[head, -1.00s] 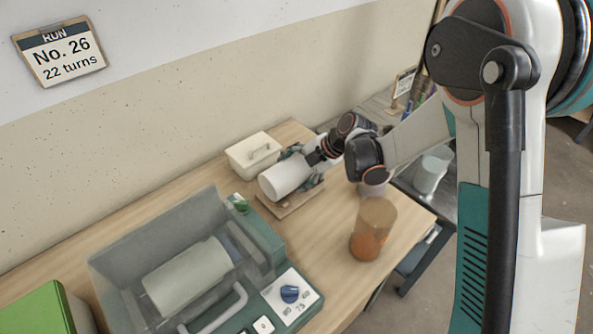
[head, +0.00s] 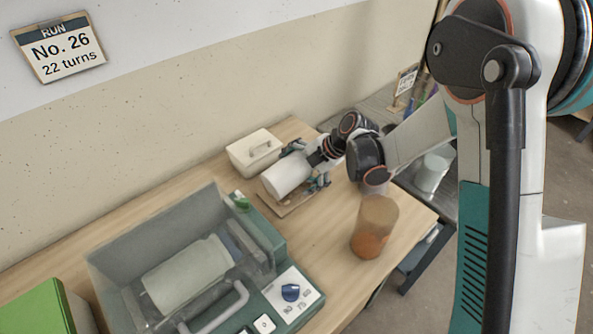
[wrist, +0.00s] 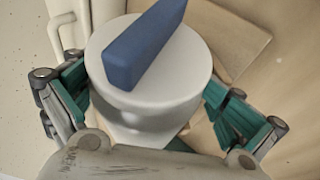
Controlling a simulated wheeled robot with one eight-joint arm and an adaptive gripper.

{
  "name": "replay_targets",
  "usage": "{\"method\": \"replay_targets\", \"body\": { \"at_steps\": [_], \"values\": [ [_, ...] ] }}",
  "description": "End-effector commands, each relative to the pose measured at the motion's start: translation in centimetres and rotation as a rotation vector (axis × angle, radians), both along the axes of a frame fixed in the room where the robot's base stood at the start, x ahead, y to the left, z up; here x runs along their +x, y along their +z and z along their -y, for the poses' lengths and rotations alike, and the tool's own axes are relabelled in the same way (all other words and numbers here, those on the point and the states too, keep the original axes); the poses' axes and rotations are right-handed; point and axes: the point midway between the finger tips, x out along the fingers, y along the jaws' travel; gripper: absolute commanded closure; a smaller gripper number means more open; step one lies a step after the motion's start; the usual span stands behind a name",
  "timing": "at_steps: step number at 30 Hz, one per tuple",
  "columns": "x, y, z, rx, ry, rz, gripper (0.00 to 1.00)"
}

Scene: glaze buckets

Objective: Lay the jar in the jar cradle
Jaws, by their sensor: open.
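The white jar (head: 287,175) lies on its side over the tan jar cradle (head: 283,207), which stands on the wooden table. In the wrist view the jar's round white end (wrist: 178,85) with its blue bar handle (wrist: 143,47) faces me. The board of the cradle shows behind it (wrist: 235,45). My gripper (wrist: 150,98) is open, with one teal-padded finger on each side of the jar and apart from it. My gripper also shows at the jar's right end in the head view (head: 307,167). The contact under the jar is mostly hidden.
A white lidded box (head: 254,153) stands close behind the cradle. A translucent tumbler with orange contents (head: 373,235) stands to the right. A machine with a clear hood (head: 120,262) holds a pale cylinder at the front left. A green box (head: 40,310) is at the lower left.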

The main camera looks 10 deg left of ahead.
Motion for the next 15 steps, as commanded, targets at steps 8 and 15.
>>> {"method": "replay_targets", "body": {
  "at_steps": [8, 15],
  "values": [
    [-0.5, 3.1, 2.4, 0.001, -0.004, 0.0, 0.0],
    [-1.3, 6.8, 5.2, 0.002, -0.003, 0.0, 0.0]
  ]
}}
